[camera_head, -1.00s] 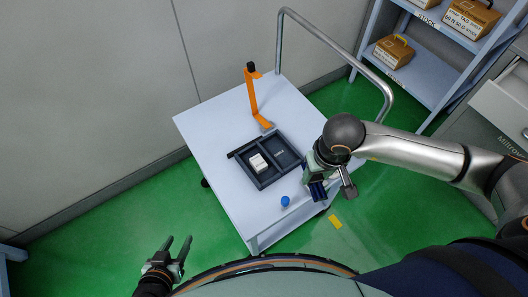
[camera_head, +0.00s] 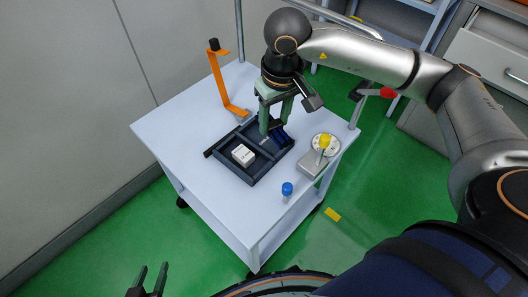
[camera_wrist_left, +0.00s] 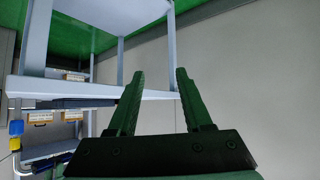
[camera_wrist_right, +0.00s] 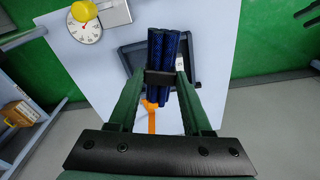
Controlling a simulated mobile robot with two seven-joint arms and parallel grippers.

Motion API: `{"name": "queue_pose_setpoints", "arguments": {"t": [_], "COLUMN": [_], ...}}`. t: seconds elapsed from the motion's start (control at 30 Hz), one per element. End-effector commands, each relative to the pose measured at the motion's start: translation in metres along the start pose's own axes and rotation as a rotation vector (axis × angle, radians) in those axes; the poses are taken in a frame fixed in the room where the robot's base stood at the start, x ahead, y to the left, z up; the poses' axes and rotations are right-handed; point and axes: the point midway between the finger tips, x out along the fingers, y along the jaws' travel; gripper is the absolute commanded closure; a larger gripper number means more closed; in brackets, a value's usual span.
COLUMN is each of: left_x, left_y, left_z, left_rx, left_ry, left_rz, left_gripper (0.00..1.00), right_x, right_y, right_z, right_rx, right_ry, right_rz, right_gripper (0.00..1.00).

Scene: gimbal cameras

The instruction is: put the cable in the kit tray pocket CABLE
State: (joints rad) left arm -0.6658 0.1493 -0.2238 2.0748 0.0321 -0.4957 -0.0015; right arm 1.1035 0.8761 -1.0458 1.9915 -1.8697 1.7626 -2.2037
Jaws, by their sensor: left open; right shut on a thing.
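The cable is a dark blue bundle with a black band (camera_wrist_right: 160,77), held between the fingers of my right gripper (camera_wrist_right: 160,95). In the head view my right gripper (camera_head: 272,115) points down over the right part of the dark kit tray (camera_head: 252,178), with the cable (camera_head: 280,136) at its fingertips. I cannot tell whether the cable touches the tray. A label shows in that right compartment, partly hidden by the gripper. A white box (camera_head: 243,155) sits in the left compartment. My left gripper (camera_head: 151,278) is open and empty, low at the left, away from the table; its fingers show in the left wrist view (camera_wrist_left: 160,95).
The tray lies on a pale table (camera_head: 190,119). An orange stand (camera_head: 221,82) is behind the tray. A scale with a dial (camera_head: 316,158) and a yellow knob stands to its right. A blue-capped item (camera_head: 287,189) is near the front edge. The table's left side is clear.

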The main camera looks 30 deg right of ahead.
Motion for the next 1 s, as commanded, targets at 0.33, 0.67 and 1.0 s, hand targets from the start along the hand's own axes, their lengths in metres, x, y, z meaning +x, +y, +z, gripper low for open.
{"name": "queue_pose_setpoints", "arguments": {"t": [0.33, 0.67, 1.0], "left_x": [0.007, 0.013, 0.01], "left_y": [0.007, -0.001, -0.006], "left_z": [0.005, -0.002, -0.025], "left_rx": [0.005, 0.018, 0.042], "left_ry": [-0.02, 0.046, 0.146], "left_rz": [0.023, 0.004, -0.012], "left_gripper": [0.5, 0.5, 0.5], "right_x": [0.004, 0.045, 0.083], "right_y": [0.116, 0.137, 0.076], "right_z": [-0.013, -0.015, -0.059], "right_rx": [-0.205, -0.284, -0.285], "right_ry": [-0.002, 0.015, 0.014], "right_rz": [-0.035, -0.033, -0.035], "right_gripper": [1.0, 1.0, 1.0]}}
